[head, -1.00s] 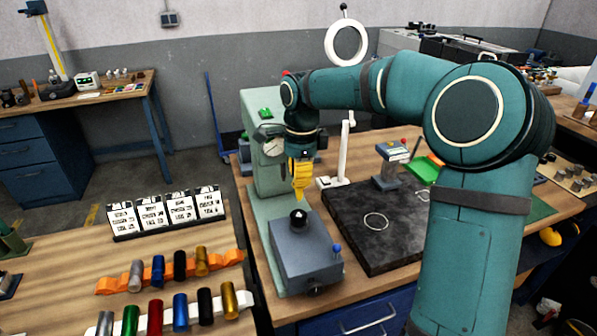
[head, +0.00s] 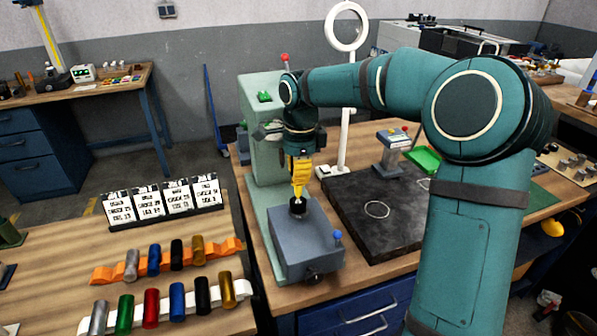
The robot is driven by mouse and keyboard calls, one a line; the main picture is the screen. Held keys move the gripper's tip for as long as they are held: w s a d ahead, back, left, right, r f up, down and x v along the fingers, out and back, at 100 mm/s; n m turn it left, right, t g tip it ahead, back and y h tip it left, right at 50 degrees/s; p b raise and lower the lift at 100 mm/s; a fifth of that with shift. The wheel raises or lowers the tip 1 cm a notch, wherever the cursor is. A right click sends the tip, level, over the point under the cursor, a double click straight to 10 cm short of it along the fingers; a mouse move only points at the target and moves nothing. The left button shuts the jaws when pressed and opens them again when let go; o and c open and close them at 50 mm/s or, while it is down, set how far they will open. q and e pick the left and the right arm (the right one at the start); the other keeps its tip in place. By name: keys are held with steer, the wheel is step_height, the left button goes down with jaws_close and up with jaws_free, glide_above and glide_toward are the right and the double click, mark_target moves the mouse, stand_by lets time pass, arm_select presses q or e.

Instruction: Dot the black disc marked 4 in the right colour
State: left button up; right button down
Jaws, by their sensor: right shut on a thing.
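The black disc (head: 298,208) lies on top of a grey block-shaped stand (head: 309,245) at the foot of a pale green machine. A pale mark shows on the disc, but I cannot read its number now. My right gripper (head: 300,172) points down above the disc, shut on what looks like a yellow pen (head: 299,188) with a narrow tip. The tip is at the disc's top; I cannot tell whether it touches. My left gripper is not in view.
White cards (head: 163,203) stand on the left bench. Coloured cylinders lie on an orange rack (head: 105,275) and a white rack (head: 88,322). Right of the stand are a dark slab (head: 385,228), a white ring-topped post (head: 345,140) and a green tray (head: 424,159).

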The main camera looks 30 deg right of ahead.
steer(key=shift+f+b, duration=0.35)
steer(key=shift+f, duration=0.2)
stand_by(0.5)
stand_by(0.9)
steer(key=shift+r+p, duration=3.05)
steer(key=shift+r, duration=0.5)
steer(key=shift+s+f, duration=0.1)
steer(key=shift+f, duration=0.05)
